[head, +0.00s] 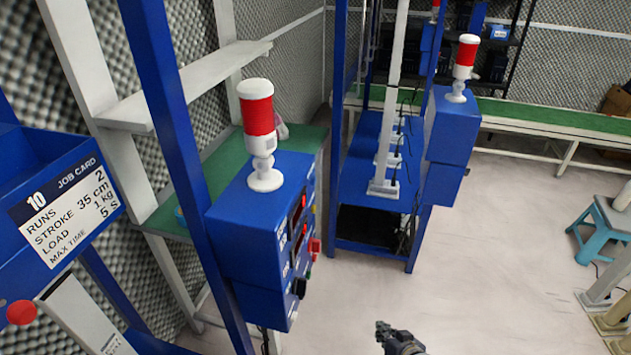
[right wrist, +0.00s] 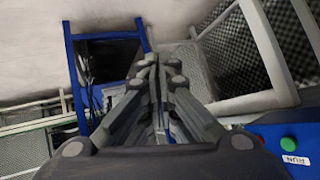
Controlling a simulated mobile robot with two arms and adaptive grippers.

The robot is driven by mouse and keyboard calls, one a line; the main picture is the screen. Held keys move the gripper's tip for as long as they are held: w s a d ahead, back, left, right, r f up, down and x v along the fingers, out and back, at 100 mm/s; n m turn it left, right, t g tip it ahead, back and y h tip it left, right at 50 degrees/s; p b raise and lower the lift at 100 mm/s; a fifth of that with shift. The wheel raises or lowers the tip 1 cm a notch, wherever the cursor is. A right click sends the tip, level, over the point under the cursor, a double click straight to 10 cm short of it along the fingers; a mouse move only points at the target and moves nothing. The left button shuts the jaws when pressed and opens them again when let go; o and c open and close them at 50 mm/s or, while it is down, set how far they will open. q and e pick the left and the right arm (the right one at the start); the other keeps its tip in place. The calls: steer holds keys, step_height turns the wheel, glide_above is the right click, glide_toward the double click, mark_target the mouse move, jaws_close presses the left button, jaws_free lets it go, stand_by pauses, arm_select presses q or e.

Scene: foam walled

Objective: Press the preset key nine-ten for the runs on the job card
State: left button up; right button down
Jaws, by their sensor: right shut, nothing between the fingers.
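A job card (head: 65,208) on a blue panel at the left of the head view reads 10, runs 2, stroke 35 cm, load 1 kg, max time 5 s. The blue control box (head: 245,240) stands right of it. Its keyed face (head: 300,230) is seen edge-on, with red displays and small buttons; I cannot read a nine-ten key. My right gripper (head: 383,328) is shut and empty, low in the head view, right of the box and apart from it. Its closed fingers (right wrist: 152,62) fill the middle of the right wrist view. My left gripper is not in view.
A red and white lamp (head: 258,125) stands on the box. In the right wrist view a green button (right wrist: 288,144) labelled RUN sits on a blue surface at lower right. A second blue frame (head: 372,215) stands behind. Pale floor (head: 490,250) is open at the right.

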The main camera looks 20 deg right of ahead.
mark_target(313, 181)
steer(key=w+r+m+t, duration=0.15)
steer(key=w+r, duration=0.25)
steer(key=r, duration=0.4)
steer(key=w+d+r+t+y, duration=0.1)
steer(key=w+r+t, duration=0.15)
steer(key=r, duration=0.55)
steer(key=w+r+t, duration=0.1)
steer(key=w+r, duration=0.4)
steer(key=r, duration=0.3)
steer(key=a+r+t+y, duration=0.3)
steer(key=r, duration=1.6)
steer(key=shift+w+t, duration=0.15)
steer(key=shift+t, duration=0.25)
steer(key=shift+a+r+m, duration=0.1)
steer(key=shift+a+m, duration=0.05)
steer(key=shift+m, duration=0.1)
steer(key=w+a+p, duration=0.2)
steer(key=w+a, duration=0.3)
steer(key=a, duration=0.2)
steer(key=shift+a, duration=0.1)
steer(key=shift+a+p, duration=0.15)
steer(key=shift+p, duration=0.15)
